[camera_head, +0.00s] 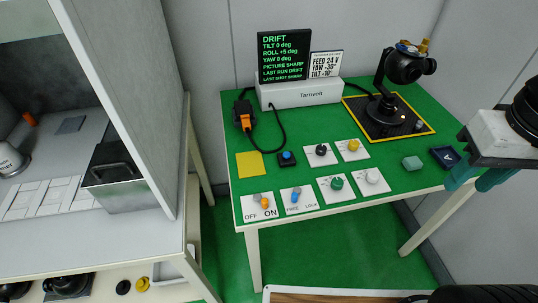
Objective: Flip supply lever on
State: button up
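The supply lever plate (274,213) is a white panel marked OFF at left and ON at right, at the front left of the green table. Its lever has an orange tip (265,202), which sits over the middle to right part of the plate. The picture is too small to tell its setting surely. My gripper (470,185) is at the right edge of the view, far from the lever. Its two teal fingers are apart, with nothing seen between them.
A FREE/LOCK plate with a blue lever (295,195) stands just right. Behind are knob plates, a blue button (287,158), a yellow pad (249,164), a lit display (284,57) and a black gimbal camera (404,66). A grey cabinet wall (135,100) rises at left.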

aim_at(264, 202)
jog(key=z, duration=0.5)
jog(key=k, duration=0.8)
jog(key=z, duration=0.05)
